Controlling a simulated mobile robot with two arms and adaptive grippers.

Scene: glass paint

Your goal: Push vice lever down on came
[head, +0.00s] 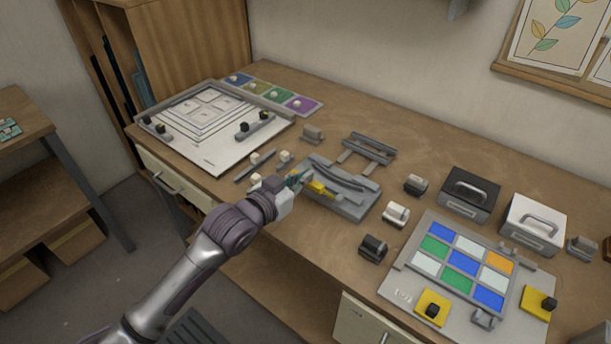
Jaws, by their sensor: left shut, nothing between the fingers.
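The vice (353,207) is a grey metal fixture on the workbench, just right of the middle of the head view. A yellow-handled lever (321,188) lies low across its left part. The came is too small to make out clearly in the vice. My left gripper (302,179) is shut and empty at the left end of the vice, right beside the yellow lever. I cannot tell whether its fingertips touch the lever. The gripper and wrist hide the vice's near left corner. My right gripper is out of view.
A white pattern board (205,140) lies at the left. A panel of coloured glass squares (430,268) lies at the right, with black (468,194) and white (532,224) handled boxes behind it. Small grey blocks surround the vice. A grey stand (369,147) is behind it.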

